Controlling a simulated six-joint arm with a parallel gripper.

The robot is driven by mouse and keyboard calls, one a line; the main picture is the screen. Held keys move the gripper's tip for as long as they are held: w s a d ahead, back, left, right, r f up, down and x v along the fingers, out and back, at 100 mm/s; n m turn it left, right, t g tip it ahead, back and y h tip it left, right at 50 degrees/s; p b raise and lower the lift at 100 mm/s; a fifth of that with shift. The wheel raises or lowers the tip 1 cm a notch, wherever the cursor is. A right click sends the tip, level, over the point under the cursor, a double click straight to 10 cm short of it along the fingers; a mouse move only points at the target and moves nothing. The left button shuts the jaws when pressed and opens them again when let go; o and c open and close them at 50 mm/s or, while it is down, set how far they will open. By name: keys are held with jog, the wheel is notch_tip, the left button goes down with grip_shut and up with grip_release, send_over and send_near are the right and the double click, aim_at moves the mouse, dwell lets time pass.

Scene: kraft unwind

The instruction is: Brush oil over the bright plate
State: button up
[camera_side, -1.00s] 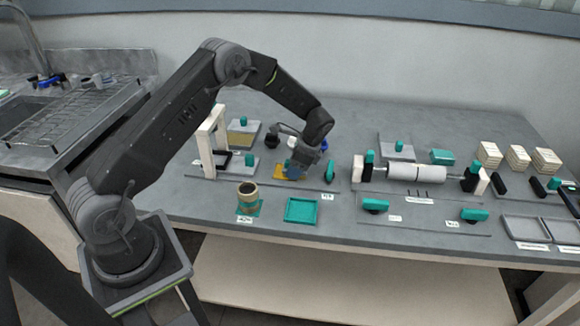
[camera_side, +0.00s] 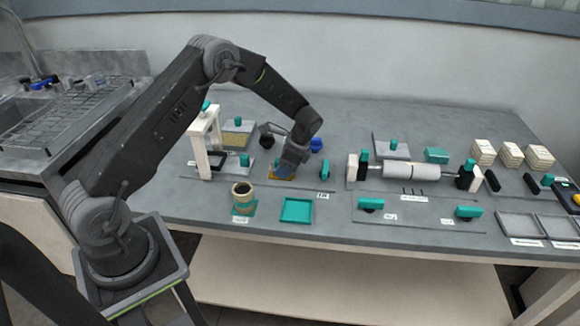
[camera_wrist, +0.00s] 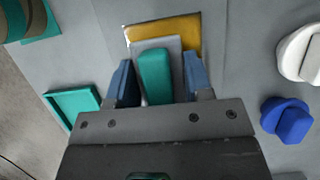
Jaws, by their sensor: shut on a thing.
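The bright plate is a golden yellow plate (camera_wrist: 175,30) lying flat on the table. It also shows in the side view (camera_side: 279,177), partly hidden by my gripper. My gripper (camera_wrist: 157,70) has its blue fingers on either side of a teal handle (camera_wrist: 154,75) and is shut on it. The handle stands on a pale grey block (camera_wrist: 146,47) that covers part of the plate. I cannot tell whether the block touches the plate. In the side view, my gripper (camera_side: 293,158) points down over the plate. No oil is clearly visible.
A tan pot (camera_side: 242,189) on a teal mat and a teal square tray (camera_side: 297,210) are in front. A white frame (camera_side: 202,145) stands to the left. A blue knob (camera_wrist: 286,121) lies to the right in the wrist view. A white roller (camera_side: 400,171) stands farther right.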

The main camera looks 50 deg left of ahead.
aim_at(264, 172)
jog(key=shift+s+a+f, duration=0.1)
jog(key=shift+s+a, duration=1.75)
jog(key=shift+r, duration=3.1)
